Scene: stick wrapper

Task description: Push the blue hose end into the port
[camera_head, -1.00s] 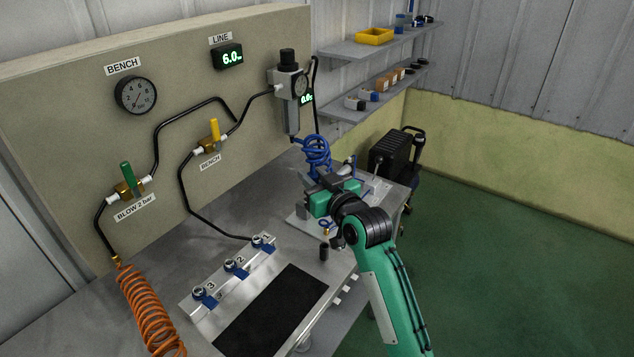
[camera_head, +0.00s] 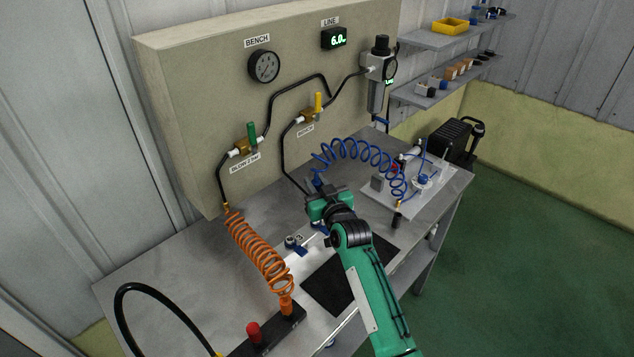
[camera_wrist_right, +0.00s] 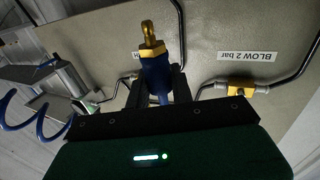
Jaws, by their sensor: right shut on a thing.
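My right gripper (camera_head: 318,190) is shut on the blue hose end (camera_wrist_right: 155,65) above the bench, in front of the panel. In the right wrist view the hose end is a blue body with a brass tip (camera_wrist_right: 149,36) pointing away from the jaws. The coiled blue hose (camera_head: 362,150) arches from the gripper towards the plate at the right. A silver port with a blue part (camera_head: 293,242) shows at the left end of the numbered strip, below and left of the gripper. My right arm hides most of the other ports. Which port is meant is unclear. My left gripper is not in view.
An orange coiled hose (camera_head: 258,250) hangs to the left, ending at a black block with a red knob (camera_head: 254,331). A black mat (camera_head: 330,284) lies under my right arm. A light plate with fittings (camera_head: 435,198) is at the right.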

